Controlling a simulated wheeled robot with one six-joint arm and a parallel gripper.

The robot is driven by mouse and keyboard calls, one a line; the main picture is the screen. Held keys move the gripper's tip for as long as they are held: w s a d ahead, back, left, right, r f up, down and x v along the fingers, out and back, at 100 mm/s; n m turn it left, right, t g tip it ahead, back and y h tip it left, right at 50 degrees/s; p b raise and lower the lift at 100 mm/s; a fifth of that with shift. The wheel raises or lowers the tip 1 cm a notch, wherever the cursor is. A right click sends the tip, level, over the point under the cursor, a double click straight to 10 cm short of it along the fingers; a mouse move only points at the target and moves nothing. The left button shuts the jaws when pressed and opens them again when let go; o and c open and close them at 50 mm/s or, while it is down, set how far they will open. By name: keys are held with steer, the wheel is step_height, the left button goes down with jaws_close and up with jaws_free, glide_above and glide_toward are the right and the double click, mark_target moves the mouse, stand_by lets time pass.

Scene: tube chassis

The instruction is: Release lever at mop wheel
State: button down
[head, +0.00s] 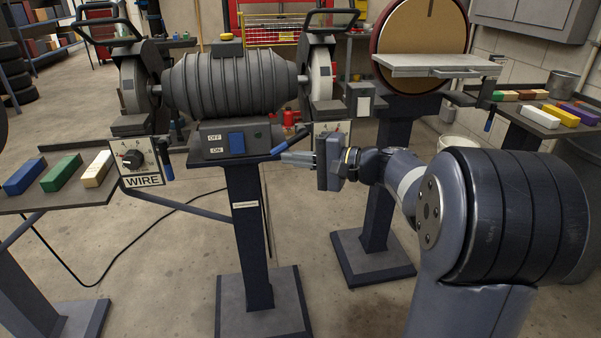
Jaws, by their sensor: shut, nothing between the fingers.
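A grinder (235,85) stands on a dark pedestal, with a pale wheel (320,75) at its right end that I take for the mop wheel. A lever with a blue handle (291,139) slants up to the right below that wheel. My gripper (284,157) points left with its fingers shut and empty. Its fingertips are close below the lever's lower end; I cannot tell whether they touch it. A control panel (335,128) behind my gripper is partly hidden, and its label does not show.
A panel marked WIRE (140,165) has another blue lever handle (167,165) hanging down. A blue OFF/ON switch (237,143) is on the grinder's base. A disc sander (420,40) stands behind my arm. Side tables hold coloured bars. A cable lies on the floor at left.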

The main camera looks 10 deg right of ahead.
steer(key=shift+a+r+m+t+y+b, duration=0.65)
steer(key=shift+a+m+y+b, duration=0.2)
steer(key=shift+y+b, duration=0.2)
steer(key=shift+r, duration=0.2)
